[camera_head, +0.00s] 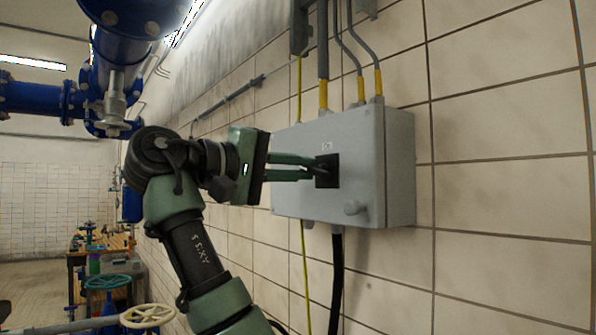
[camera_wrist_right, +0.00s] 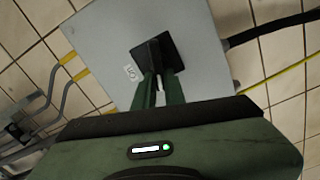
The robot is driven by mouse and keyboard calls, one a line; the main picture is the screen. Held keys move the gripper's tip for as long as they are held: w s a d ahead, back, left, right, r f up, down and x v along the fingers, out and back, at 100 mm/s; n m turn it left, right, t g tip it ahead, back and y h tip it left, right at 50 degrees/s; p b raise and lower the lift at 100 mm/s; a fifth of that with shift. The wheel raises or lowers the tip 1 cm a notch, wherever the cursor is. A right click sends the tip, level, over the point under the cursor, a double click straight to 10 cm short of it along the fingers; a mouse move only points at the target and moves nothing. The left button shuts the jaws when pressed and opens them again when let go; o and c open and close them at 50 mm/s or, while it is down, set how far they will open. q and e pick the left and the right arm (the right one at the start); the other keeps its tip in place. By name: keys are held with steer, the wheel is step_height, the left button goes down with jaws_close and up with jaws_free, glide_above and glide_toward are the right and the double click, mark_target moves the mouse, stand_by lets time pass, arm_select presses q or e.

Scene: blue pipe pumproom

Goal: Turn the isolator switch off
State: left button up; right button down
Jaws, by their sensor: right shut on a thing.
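The isolator switch is a black square plate with a handle (camera_head: 331,171) on the front of a grey wall box (camera_head: 345,124). My right gripper (camera_head: 314,170) reaches it from the left, with its green fingers shut on the handle. In the right wrist view the black switch plate (camera_wrist_right: 165,46) shows on the box face, with the fingertips of my right gripper (camera_wrist_right: 163,75) at it. The fingers hide most of the handle, so its exact angle is hard to tell. A small pale label sits beside the plate. My left gripper is not in view.
Conduits with yellow ends (camera_head: 378,82) enter from above, and a black cable (camera_head: 337,270) hangs below. Blue pipes (camera_head: 115,50) run at upper left. A cream handwheel (camera_head: 147,316) stands at lower left.

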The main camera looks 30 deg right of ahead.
steer(key=shift+f+n+b, duration=0.2)
steer(key=shift+n, duration=0.45)
steer(key=shift+f+n+b, duration=0.15)
steer(key=shift+f+n, duration=0.05)
steer(key=shift+n, duration=0.75)
steer(key=c, duration=1.6)
jaws_free()
steer(key=shift+c, duration=0.2)
steer(key=shift+o, duration=0.8)
steer(key=shift+s+d+r, duration=0.1)
steer(key=shift+s+d, duration=0.05)
steer(key=shift+d, duration=0.1)
steer(key=a+b, duration=0.1)
steer(key=a, duration=0.6)
steer(key=shift+s+a, duration=0.3)
steer(key=shift+a, duration=0.1)
